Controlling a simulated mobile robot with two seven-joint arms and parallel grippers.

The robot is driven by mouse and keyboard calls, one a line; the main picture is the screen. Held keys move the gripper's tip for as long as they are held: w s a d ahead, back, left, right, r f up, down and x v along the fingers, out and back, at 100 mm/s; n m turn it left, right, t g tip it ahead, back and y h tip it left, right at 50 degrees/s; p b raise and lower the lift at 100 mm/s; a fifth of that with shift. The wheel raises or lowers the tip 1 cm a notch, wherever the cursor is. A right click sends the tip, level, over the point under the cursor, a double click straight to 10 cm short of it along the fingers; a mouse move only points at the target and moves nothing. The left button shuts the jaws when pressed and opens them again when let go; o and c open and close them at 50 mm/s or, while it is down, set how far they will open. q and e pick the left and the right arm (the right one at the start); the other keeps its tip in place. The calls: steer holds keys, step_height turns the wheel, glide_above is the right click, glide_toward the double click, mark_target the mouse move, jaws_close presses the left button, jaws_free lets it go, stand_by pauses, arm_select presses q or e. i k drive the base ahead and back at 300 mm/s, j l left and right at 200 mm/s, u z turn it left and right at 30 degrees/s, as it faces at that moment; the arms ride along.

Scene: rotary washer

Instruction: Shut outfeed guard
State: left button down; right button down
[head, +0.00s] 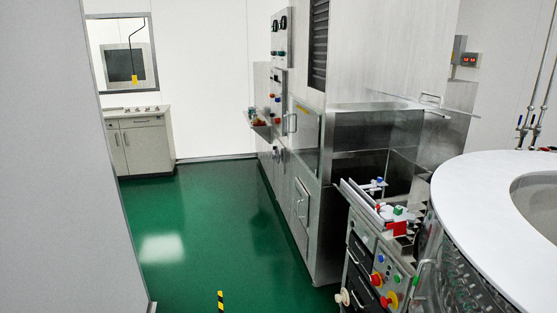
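A tall stainless steel machine (385,62) stands right of the middle in the head view. A lower steel box section (375,132) juts out from it, with a dark recess below. A flat steel panel with a bar handle (430,98) sits behind that section, apparently raised. A door with an upright handle (305,135) is on the machine's left face and looks closed. I cannot tell for certain which panel is the outfeed guard. Neither of my grippers is in view.
A control console (376,262) with coloured buttons stands in front of the recess. A large round white-topped drum (475,195) fills the right. A grey wall (55,160) blocks the left. Green floor (205,225) is clear between, with a yellow-black post (220,301) at the bottom.

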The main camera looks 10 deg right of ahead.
mark_target(440, 106)
steer(key=i, duration=1.7)
steer(key=i+z, duration=0.25)
steer(key=i, duration=0.45)
steer(key=i+j+z, duration=0.25)
steer(key=i, duration=0.45)
steer(key=i+l+u, duration=0.15)
steer(key=u, duration=6.9)
